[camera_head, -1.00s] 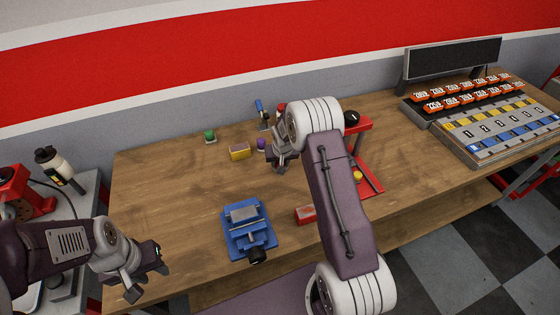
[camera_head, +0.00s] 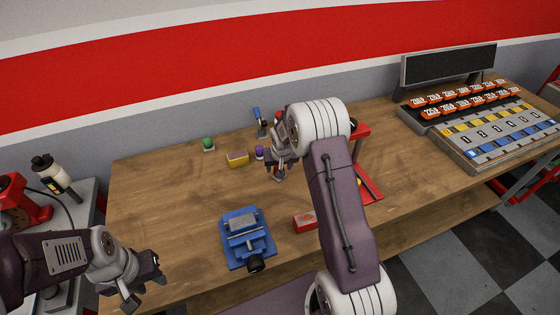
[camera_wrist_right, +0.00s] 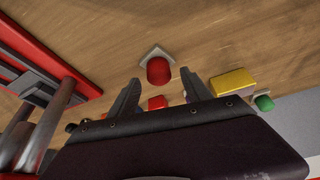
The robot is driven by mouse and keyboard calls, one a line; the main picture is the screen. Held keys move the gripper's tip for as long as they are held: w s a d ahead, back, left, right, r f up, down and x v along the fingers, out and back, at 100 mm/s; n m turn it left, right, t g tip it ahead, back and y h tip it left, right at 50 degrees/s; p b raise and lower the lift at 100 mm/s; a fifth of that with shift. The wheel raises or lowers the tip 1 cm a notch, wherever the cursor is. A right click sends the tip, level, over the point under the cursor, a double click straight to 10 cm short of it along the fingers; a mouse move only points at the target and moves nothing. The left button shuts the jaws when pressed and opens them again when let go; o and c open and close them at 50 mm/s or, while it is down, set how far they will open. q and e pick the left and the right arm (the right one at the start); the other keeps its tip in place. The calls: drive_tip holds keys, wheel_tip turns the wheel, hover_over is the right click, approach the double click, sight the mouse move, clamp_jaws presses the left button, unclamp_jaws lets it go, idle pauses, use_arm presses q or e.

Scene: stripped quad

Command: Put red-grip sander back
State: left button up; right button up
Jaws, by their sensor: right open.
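The red-grip sander, a red knob (camera_wrist_right: 157,70) on a pale square plate, rests on the wooden bench in the right wrist view. It lies just beyond my right gripper's two spread fingers (camera_wrist_right: 158,95), which are empty and apart from it. In the head view my right gripper (camera_head: 277,168) hangs low over the middle of the bench, and the sander cannot be made out clearly there. My left gripper (camera_head: 146,282) is open and empty at the bench's front left corner.
A yellow block (camera_head: 237,159), a green-knobbed piece (camera_head: 208,143) and a purple-knobbed piece (camera_head: 259,152) stand left of my right gripper. A blue vise (camera_head: 243,236) and red block (camera_head: 305,221) are nearer the front. A red stand (camera_head: 369,188) is close on the right. The bench's left side is clear.

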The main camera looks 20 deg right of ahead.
drive_tip(key=d+v, duration=0.1)
drive_tip(key=v, duration=0.8)
drive_tip(key=s+a+f+n+g, duration=0.1)
drive_tip(key=s+a, duration=0.3)
drive_tip(key=s, duration=0.7)
drive_tip(key=s+a+f+n+g+y, duration=0.1)
drive_tip(key=s+a, duration=0.4)
drive_tip(key=s, duration=0.7)
drive_tip(key=shift+n+g, duration=0.3)
drive_tip(key=shift+g, duration=0.2)
drive_tip(key=shift+s+a, duration=0.2)
drive_tip(key=shift+s, duration=0.1)
drive_tip(key=shift+w, duration=0.1)
